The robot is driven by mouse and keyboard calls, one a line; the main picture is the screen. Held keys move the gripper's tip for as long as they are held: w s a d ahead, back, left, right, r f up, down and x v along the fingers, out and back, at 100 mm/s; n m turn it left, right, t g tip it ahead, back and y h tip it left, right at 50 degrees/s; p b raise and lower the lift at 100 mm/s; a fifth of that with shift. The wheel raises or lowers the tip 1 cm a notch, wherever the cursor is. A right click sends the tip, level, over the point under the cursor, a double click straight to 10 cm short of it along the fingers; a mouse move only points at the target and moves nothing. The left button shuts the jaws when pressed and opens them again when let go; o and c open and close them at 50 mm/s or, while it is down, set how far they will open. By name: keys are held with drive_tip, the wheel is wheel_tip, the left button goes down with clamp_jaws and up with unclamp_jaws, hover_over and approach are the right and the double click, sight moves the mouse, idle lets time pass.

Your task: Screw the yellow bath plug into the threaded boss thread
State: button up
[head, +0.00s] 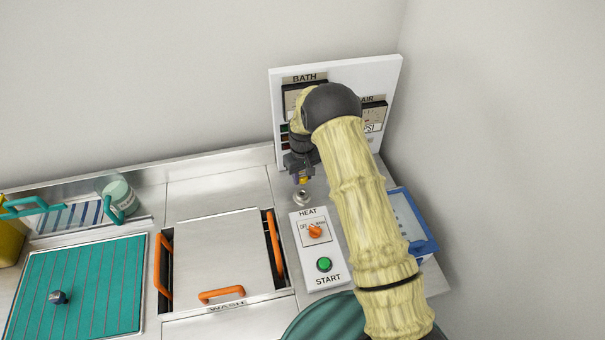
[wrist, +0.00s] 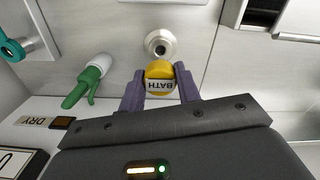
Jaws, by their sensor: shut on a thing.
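In the head view, the plug (head: 303,181) shows as a small yellow spot under my gripper (head: 301,178). The threaded boss (wrist: 160,44) is a round metal fitting with a dark hole, just beyond the plug in the wrist view. In the head view, the boss (head: 301,197) stands on the metal worktop just below the plug. The plug appears apart from the boss; the exact height gap cannot be told.
A white HEAT/START panel (head: 327,276) with an orange knob (head: 315,231) and green button (head: 324,264) lies in front of the boss. The BATH/AIR gauge board (head: 391,85) stands behind. A green-and-white nozzle-like item (wrist: 90,82) is left of the plug in the wrist view.

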sight(302, 184)
drive_tip(key=shift+f+b, duration=0.8)
drive_tip(key=shift+f, duration=0.75)
drive_tip(key=shift+w, duration=0.1)
idle(0.5)
drive_tip(key=shift+s+a, duration=0.2)
drive_tip(key=shift+s, duration=0.1)
drive_tip(key=shift+w+d, duration=0.15)
drive_tip(key=shift+d, duration=0.05)
drive_tip(key=shift+f+b, duration=0.15)
drive_tip(key=shift+b, duration=0.2)
drive_tip(key=shift+f, duration=0.1)
drive_tip(key=shift+a+f, duration=0.1)
drive_tip(key=shift+f, duration=0.15)
